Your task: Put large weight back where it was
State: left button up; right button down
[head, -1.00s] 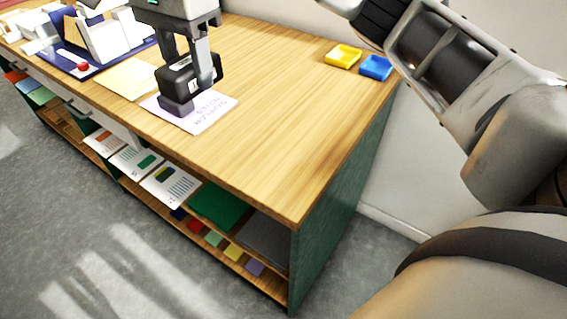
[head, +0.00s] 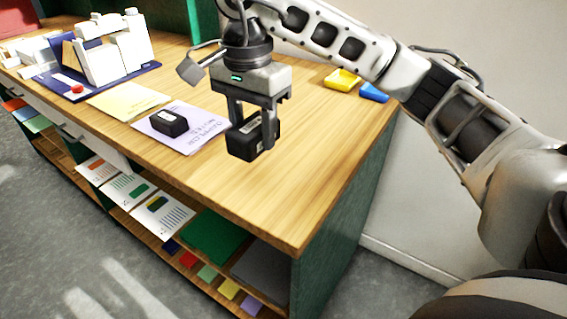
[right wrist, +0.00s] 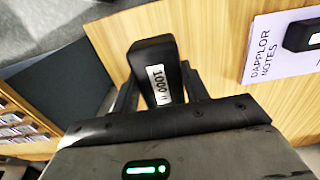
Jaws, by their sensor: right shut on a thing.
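My right gripper (head: 252,130) is shut on the large weight, a black block (head: 241,147), to the right of the lilac notes sheet. In the right wrist view the large weight (right wrist: 152,55) sits between the fingers, with a white label reading 1000. It looks held over bare wood; I cannot tell its exact height. A smaller black weight (head: 168,123) with a pale label rests on the lilac sheet (head: 190,142). It also shows at the edge of the right wrist view (right wrist: 301,36). My left gripper is not in view.
A yellow sheet (head: 127,99) and a blue board (head: 100,80) with white model blocks lie to the left. A yellow tray (head: 341,79) and a blue tray (head: 373,93) are at the back right. The wooden tabletop (head: 310,150) is clear at the right end.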

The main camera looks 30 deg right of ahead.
send_over(284, 181)
jog(key=f, duration=0.5)
jog(key=shift+w+a+f, duration=0.1)
jog(key=shift+w+a, duration=0.1)
jog(key=shift+a, duration=0.05)
jog(key=f, duration=0.3)
jog(key=shift+s+d+p, duration=0.15)
jog(key=shift+d+p, duration=0.15)
jog(key=shift+f, duration=0.35)
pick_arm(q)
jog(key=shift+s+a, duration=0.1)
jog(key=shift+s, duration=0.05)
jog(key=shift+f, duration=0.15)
pick_arm(e)
jog(key=shift+f, duration=0.2)
jog(key=c, duration=0.7)
grip_release()
